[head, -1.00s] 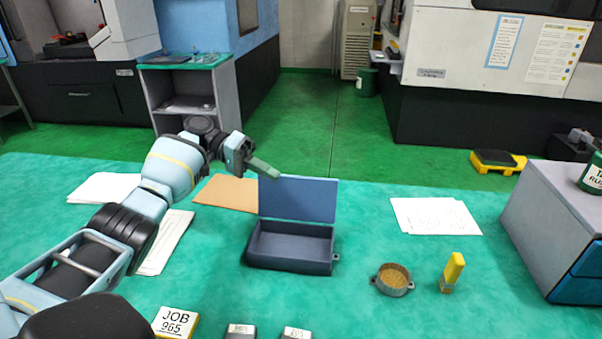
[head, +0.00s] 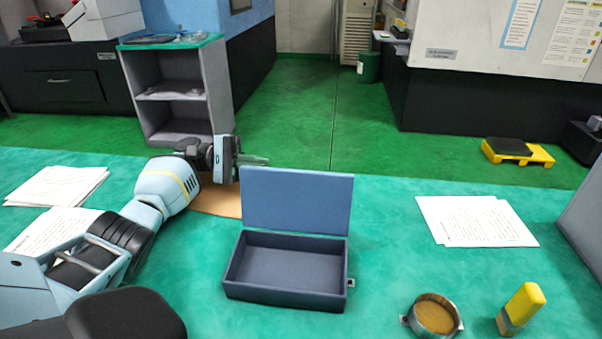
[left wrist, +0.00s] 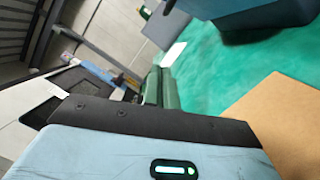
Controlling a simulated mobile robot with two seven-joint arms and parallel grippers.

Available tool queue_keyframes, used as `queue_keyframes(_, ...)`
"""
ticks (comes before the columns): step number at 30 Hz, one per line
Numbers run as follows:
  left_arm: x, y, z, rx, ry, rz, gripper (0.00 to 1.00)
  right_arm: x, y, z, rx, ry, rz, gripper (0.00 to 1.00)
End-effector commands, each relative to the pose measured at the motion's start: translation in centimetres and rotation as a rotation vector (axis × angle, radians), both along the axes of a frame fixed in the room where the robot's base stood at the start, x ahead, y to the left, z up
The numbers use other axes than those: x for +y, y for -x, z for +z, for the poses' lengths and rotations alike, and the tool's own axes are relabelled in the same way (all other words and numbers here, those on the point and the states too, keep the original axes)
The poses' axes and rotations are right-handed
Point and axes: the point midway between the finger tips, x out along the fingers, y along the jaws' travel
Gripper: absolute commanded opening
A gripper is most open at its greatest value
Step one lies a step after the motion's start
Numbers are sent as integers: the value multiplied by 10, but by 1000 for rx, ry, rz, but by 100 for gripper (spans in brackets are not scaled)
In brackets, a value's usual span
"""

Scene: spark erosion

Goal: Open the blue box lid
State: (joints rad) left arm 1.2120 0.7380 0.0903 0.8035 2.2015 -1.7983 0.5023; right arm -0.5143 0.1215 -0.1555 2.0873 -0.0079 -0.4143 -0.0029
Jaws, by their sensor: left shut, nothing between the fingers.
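The blue box (head: 285,297) stands on the green table in the head view, its empty inside facing up. Its lid (head: 296,202) stands open, roughly upright at the back edge. My left gripper (head: 262,161) is shut and empty, at the lid's top left corner and seemingly just behind it; I cannot tell whether it touches. In the left wrist view the shut fingers (left wrist: 163,88) show in the middle, and a blue part that looks like the box (left wrist: 262,14) is at the top. My right gripper is not in view.
A brown sheet (head: 215,202) lies behind and left of the box. Papers lie at left (head: 57,187) and right (head: 475,221). A round dish (head: 435,315) and a yellow-handled brush (head: 522,303) stand at front right.

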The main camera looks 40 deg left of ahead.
Motion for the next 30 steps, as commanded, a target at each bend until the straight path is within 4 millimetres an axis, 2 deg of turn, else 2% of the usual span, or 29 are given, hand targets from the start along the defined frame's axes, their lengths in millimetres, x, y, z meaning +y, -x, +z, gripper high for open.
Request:
queue_keyframes(8, 2, 1, -2, 12, 14, 2, 0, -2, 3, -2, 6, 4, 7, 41)
queue_keyframes(13, -9, -2, 0, 11, 13, 0, 0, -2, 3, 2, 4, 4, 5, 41)
queue_keyframes(28, -94, -29, 12, 10, 14, -1, 0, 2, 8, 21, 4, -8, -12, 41)
queue_keyframes(30, -97, -23, 15, 11, 10, 0, 0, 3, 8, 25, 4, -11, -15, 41)
